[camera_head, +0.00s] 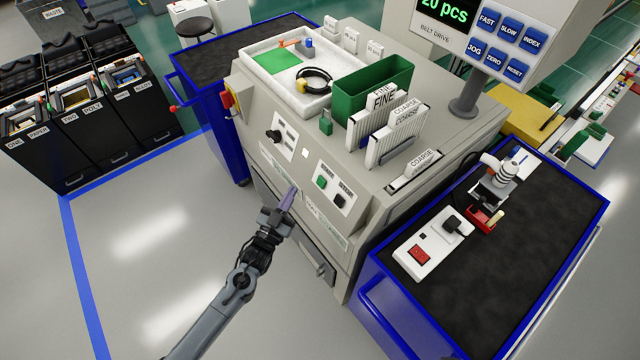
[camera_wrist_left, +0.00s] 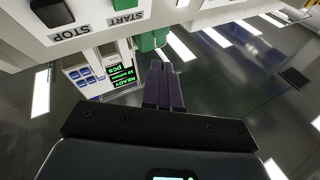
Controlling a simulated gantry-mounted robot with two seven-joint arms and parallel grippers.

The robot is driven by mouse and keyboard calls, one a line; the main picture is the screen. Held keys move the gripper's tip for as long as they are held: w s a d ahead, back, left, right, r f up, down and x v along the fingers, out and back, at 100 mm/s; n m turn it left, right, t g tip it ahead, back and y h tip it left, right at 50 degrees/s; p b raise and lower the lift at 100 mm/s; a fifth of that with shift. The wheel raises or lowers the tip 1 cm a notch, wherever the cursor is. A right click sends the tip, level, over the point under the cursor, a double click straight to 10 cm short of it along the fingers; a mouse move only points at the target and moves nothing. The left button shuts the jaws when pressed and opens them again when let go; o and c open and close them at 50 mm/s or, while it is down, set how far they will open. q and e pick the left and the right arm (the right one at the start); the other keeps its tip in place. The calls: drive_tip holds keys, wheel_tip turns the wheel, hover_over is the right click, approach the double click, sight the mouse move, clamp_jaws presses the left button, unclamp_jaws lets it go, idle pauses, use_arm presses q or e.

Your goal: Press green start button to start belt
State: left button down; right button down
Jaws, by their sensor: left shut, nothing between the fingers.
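The green start button (camera_head: 322,182) is on a light plate on the grey machine's sloped front, beside the black stop button (camera_head: 339,200). In the left wrist view, the green start button (camera_wrist_left: 123,4) is at the top edge, above its START label, with the black stop button (camera_wrist_left: 52,12) to its left. My left gripper (camera_head: 289,198) is shut and empty. It is just in front of the machine, left of the start button in the head view. Its closed fingers (camera_wrist_left: 165,75) appear below the button panel in the wrist view, apart from the button. My right gripper is out of view.
A black knob (camera_head: 273,135) is on the same front, left of the buttons. A display (camera_head: 465,40) with blue keys stands above the machine. A blue-edged cart (camera_head: 395,323) is close on the right. The floor (camera_head: 150,240) left of my arm is clear.

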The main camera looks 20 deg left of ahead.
sight(320, 177)
use_arm(q)
drive_tip(key=w+d+f+b, duration=0.2)
drive_tip(key=w+d+b, duration=0.2)
drive_tip(key=w+b, duration=0.1)
drive_tip(key=shift+w+f, duration=0.2)
drive_tip(key=shift+f, duration=0.2)
drive_tip(key=shift+d+f+b, duration=0.1)
drive_tip(key=shift+b, duration=0.25)
idle(1.7)
drive_tip(key=shift+w+d+f, duration=0.1)
drive_tip(key=shift+w+d, duration=0.1)
drive_tip(key=shift+w, duration=0.15)
drive_tip(key=shift+w+d+f+b, duration=0.2)
drive_tip(key=shift+w+b, duration=0.1)
drive_tip(key=shift+b, duration=0.35)
idle(0.5)
drive_tip(key=shift+s+a+r+p, duration=0.45)
drive_tip(key=shift+s+p, duration=0.2)
drive_tip(key=shift+p, duration=0.2)
